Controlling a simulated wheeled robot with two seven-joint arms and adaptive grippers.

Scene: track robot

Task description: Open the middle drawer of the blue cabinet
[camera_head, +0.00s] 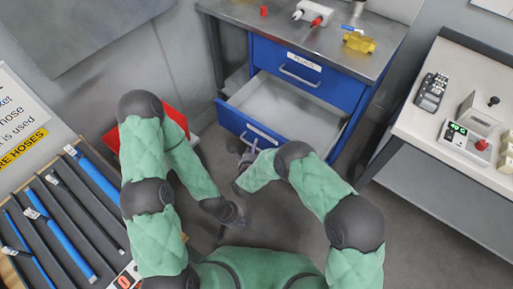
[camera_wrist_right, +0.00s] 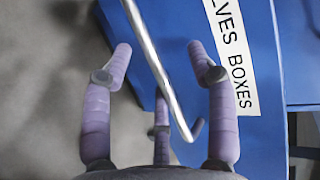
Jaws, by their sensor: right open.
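The blue cabinet (camera_head: 345,126) stands at the upper middle under a grey worktop. Its top drawer (camera_head: 307,74), labelled and with a metal handle, is shut. The drawer below it (camera_head: 282,107) is pulled well out, and its grey inside looks empty. My right gripper (camera_head: 248,156) is at this drawer's front, by its handle. In the right wrist view my right gripper (camera_wrist_right: 160,85) is open, with the metal handle (camera_wrist_right: 158,70) between its fingers and a "VALVES BOXES" label (camera_wrist_right: 232,55) beside it. My left gripper (camera_head: 234,213) hangs low near my body, away from the cabinet; its fingers are unclear.
On the worktop (camera_head: 270,25) lie a red and white part (camera_head: 314,13) and a yellow part (camera_head: 358,42). A white table (camera_head: 425,125) with control boxes stands right. A red bin (camera_head: 174,118) is behind my left arm. A rack with blue hoses (camera_head: 68,235) stands left.

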